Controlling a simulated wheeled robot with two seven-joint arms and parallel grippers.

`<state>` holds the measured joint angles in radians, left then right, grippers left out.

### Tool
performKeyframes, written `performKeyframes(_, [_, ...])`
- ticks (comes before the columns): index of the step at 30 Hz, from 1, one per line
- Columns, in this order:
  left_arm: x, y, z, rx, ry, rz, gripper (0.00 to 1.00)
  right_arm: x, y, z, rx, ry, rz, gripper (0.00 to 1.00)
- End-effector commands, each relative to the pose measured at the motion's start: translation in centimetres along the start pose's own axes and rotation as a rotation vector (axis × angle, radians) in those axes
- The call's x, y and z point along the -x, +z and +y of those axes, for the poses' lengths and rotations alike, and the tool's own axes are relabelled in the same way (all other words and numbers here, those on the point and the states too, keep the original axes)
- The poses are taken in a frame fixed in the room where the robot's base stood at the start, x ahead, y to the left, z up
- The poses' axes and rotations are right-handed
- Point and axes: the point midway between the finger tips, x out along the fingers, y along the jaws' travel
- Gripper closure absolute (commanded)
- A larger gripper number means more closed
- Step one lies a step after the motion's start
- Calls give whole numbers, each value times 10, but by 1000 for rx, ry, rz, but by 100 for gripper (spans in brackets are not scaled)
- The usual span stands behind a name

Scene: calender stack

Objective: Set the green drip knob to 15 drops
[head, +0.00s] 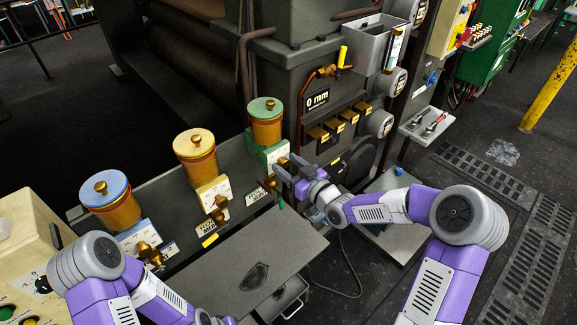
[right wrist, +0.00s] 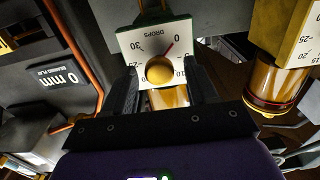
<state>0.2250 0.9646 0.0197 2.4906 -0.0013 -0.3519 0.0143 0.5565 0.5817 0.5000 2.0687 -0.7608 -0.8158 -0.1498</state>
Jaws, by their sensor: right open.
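The green drip oiler (head: 266,122) has a green cap and an amber body, on a green block with a white dial plate (head: 274,153). Its brass knob (right wrist: 159,70) shows in the right wrist view, in front of the dial plate (right wrist: 182,38) marked DROPS, which appears upside down. A red pointer line (right wrist: 168,48) runs from the knob to the upper right, near the 0 mark. My right gripper (head: 285,172) is open at this oiler. In the right wrist view its fingers (right wrist: 163,85) stand on both sides of the knob; contact cannot be told. My left gripper is out of view.
A yellow oiler (head: 194,146) and a blue oiler (head: 109,189) stand in a row to the left. A grey shelf (head: 245,265) lies below. A 0 mm sign (head: 317,99) and brass-coloured boxes are to the right. A copper pipe (right wrist: 82,75) runs beside the gripper.

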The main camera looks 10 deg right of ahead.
Motion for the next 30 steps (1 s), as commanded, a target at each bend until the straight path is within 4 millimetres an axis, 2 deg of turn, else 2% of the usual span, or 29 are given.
performKeyframes(6, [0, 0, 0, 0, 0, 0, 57, 0, 0, 0, 0, 0, -1, 43])
performKeyframes(7, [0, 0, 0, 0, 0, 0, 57, 0, 0, 0, 0, 0, -1, 46])
performKeyframes(17, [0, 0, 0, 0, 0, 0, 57, 0, 0, 0, 0, 0, -1, 96])
performKeyframes(24, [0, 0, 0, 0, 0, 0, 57, 0, 0, 0, -19, 0, -2, 97])
performKeyframes(30, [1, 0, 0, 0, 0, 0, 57, 0, 1, 1, -101, 1, -3, 97])
